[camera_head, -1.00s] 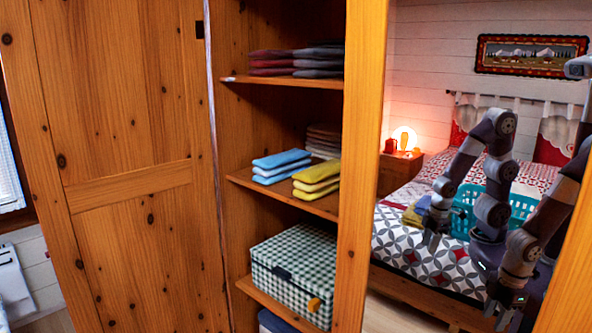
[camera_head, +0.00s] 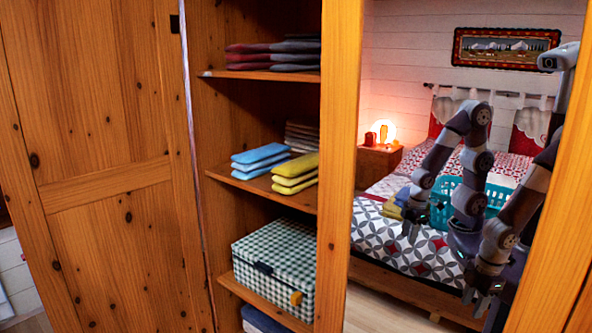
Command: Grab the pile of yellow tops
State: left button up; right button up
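The pile of yellow tops (camera_head: 296,174) is a neat folded stack on the middle shelf (camera_head: 290,197) of the open wooden wardrobe. It lies near the shelf's front edge, close to the upright post on its right. A folded blue pile (camera_head: 260,160) lies just left of it. Neither of my grippers shows directly in front of the wardrobe. A grey two-armed robot (camera_head: 470,180) shows in what looks like a mirror panel on the right, probably my own reflection. Its grippers hang low, apart from the shelf, and their finger opening is too small to tell.
A grey-brown stack (camera_head: 302,135) sits behind the yellow pile. Dark red and grey clothes (camera_head: 272,55) lie on the shelf above, and a checkered box (camera_head: 275,265) below. The wooden post (camera_head: 340,160) bounds the shelf's right side. The panel shows a bed with a teal basket (camera_head: 497,198).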

aim_at(292, 176)
jog(key=i+j+z, duration=0.15)
jog(key=i+j, duration=0.8)
jog(key=j, duration=0.1)
